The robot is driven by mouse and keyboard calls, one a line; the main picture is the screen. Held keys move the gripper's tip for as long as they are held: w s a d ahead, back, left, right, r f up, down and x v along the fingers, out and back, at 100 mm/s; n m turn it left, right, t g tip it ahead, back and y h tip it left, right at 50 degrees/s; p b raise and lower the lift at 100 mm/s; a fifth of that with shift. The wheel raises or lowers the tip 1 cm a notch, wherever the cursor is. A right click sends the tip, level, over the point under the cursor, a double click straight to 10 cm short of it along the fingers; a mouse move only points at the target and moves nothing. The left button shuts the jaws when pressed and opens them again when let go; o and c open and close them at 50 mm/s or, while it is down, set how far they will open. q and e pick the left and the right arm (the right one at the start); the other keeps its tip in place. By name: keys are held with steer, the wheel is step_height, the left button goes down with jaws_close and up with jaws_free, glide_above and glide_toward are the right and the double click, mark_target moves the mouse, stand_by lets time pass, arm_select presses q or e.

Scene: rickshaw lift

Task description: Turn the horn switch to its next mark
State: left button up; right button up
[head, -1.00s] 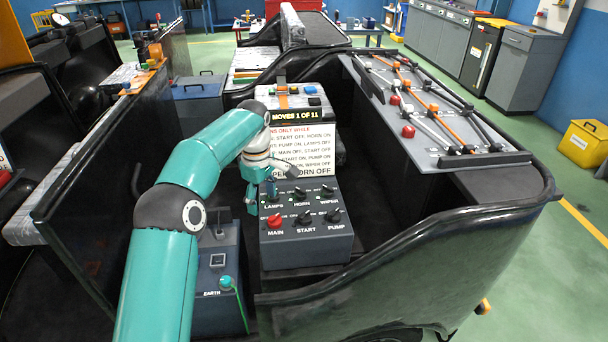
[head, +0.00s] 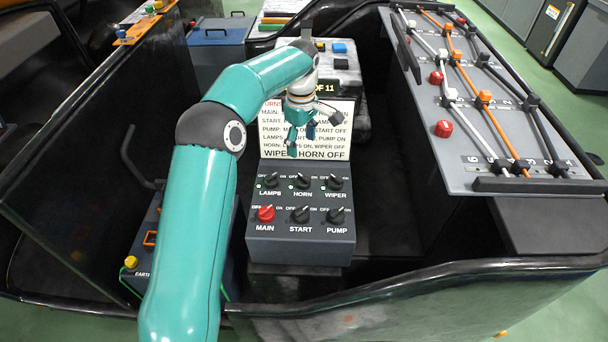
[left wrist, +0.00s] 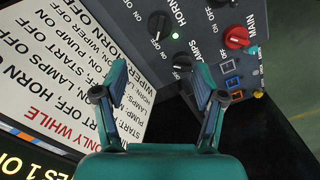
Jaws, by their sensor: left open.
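The horn switch (head: 302,182) is a black knob in the middle of the back row on a grey switch box (head: 300,248). Marks OFF and ON stand above it, and a small green light shows beside it. My left gripper (head: 301,140) is open and empty, above and behind the horn switch, in front of the rules card (head: 338,112). In the left wrist view the horn switch (left wrist: 158,25) lies beyond the open fingers (left wrist: 160,85), apart from them. The lamps switch (left wrist: 183,65) is nearer the right finger. My right gripper is out of view.
The wiper switch (head: 334,182) and lamps switch (head: 270,181) flank the horn switch. The front row has the red main switch (head: 266,213), start switch (head: 301,214) and pump switch (head: 336,214). A lever panel (head: 430,150) stands at right.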

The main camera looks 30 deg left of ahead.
mark_target(302, 177)
arm_select(q)
step_height(302, 177, down, 14)
steer(key=shift+d+r, duration=0.1)
stand_by(0.4)
